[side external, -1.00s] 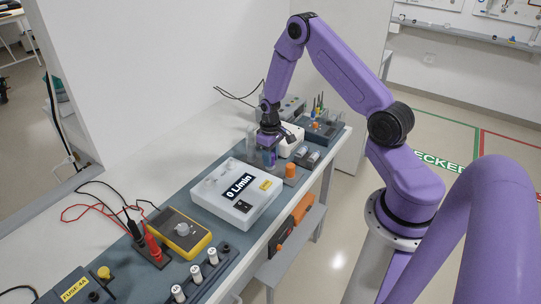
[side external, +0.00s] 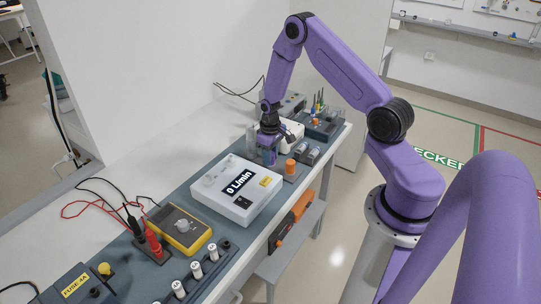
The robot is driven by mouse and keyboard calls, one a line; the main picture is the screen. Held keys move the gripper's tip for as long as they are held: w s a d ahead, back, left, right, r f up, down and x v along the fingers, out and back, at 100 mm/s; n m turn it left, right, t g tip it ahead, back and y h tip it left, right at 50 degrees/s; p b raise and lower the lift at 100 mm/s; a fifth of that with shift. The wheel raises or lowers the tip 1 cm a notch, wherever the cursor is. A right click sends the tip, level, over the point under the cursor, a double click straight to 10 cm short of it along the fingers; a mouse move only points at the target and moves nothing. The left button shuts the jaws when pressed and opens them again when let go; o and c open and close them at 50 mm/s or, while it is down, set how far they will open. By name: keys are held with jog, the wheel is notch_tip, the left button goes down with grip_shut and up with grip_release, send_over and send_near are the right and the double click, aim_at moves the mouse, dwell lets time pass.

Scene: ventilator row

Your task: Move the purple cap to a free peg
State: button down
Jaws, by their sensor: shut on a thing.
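My gripper (side external: 268,154) points down over the far part of the grey bench mat, just behind the white box marked "0 L/min". It is shut on the purple cap (side external: 269,158), a small purple patch low between the fingers. The fingers hide most of the cap, and I cannot tell whether it touches a peg or the surface below. An orange cap (side external: 290,166) stands upright close to the right of my gripper. Free pegs are too small or hidden to make out.
The white "0 L/min" box (side external: 258,205) stands in front of my gripper. A white device (side external: 292,131) and a dark tray with tools (side external: 322,127) are behind it. A yellow meter (side external: 182,228) and several white-topped fuses (side external: 196,270) are nearer the camera.

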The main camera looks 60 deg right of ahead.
jog(key=c, duration=0.7)
grip_release()
notch_tip(320, 180, up, 17)
jog(key=s+a+r+n, duration=0.3)
jog(key=s+a+r, duration=0.15)
jog(key=a, duration=0.55)
jog(key=s+a+r+n, duration=0.3)
jog(key=s+a, duration=0.3)
jog(key=a, duration=0.3)
jog(key=s+a+r+n, duration=0.1)
jog(key=s+a+n, duration=0.1)
jog(key=s, duration=0.7)
jog(key=s+a+r+n, duration=0.1)
jog(key=s+n, duration=0.3)
jog(key=s, duration=0.5)
jog(key=shift+a+n, duration=0.3)
jog(key=shift+a, duration=0.1)
